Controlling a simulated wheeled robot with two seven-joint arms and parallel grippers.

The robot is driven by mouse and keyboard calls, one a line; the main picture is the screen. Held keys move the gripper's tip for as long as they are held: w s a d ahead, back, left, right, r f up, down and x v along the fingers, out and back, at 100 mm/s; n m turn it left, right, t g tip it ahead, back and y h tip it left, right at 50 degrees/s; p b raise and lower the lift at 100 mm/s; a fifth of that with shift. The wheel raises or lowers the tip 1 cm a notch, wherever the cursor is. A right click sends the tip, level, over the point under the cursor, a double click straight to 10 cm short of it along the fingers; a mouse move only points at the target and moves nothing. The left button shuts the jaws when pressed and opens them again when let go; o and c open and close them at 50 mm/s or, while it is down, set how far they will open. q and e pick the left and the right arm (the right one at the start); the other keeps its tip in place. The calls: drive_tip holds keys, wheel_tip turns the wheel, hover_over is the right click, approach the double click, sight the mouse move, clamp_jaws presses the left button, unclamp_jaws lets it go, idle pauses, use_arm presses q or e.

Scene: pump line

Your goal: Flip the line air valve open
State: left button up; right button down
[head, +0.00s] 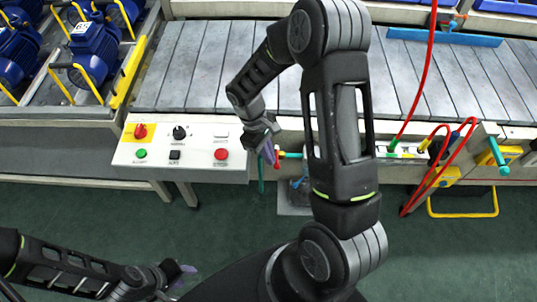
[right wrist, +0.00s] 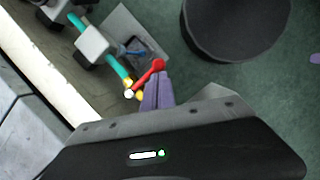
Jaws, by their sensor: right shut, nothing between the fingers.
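The line air valve shows a red lever (right wrist: 148,76) on a brass body at the end of a teal pipe (right wrist: 119,67) in the right wrist view. The lever points across the pipe's line. In the head view the red lever (head: 277,154) is small, beside the conveyor's front edge, partly hidden by my right gripper (head: 268,153). My right gripper's purple fingers (right wrist: 158,90) are shut and empty, with their tips right at the lever; I cannot tell whether they touch. My left gripper (head: 184,270) is low at the left, away from the valve; its finger gap is unclear.
A control panel (head: 180,147) with buttons and knobs is just left of the valve. Red hoses (head: 440,174) and a yellow-handled part hang at the right. Blue pumps (head: 92,48) stand in a rack at upper left.

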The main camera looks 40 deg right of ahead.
drive_tip(key=shift+s+d+n, duration=0.1)
drive_tip(key=shift+s+n, duration=0.05)
drive_tip(key=shift+n, duration=0.15)
drive_tip(key=shift+s+d+n+t+h+b, duration=0.15)
drive_tip(key=shift+s+d+n+h+b, duration=0.1)
drive_tip(key=shift+n, duration=0.35)
drive_tip(key=shift+s+d+n+t+h+b, duration=0.15)
drive_tip(key=shift+s+n+b, duration=0.1)
drive_tip(key=shift+n, duration=0.35)
drive_tip(key=d+n+t, duration=0.1)
drive_tip(key=n, duration=0.2)
drive_tip(key=s+d+n+t+b, duration=0.1)
drive_tip(key=d+n, duration=0.1)
drive_tip(key=n, duration=0.2)
drive_tip(key=d+n+t+h, duration=0.1)
drive_tip(key=d+n, duration=0.1)
drive_tip(key=n, duration=0.2)
drive_tip(key=shift+s, duration=0.2)
drive_tip(key=shift+w+a, duration=0.1)
drive_tip(key=shift+w+a, duration=0.25)
drive_tip(key=shift+w, duration=0.35)
drive_tip(key=shift+r, duration=0.1)
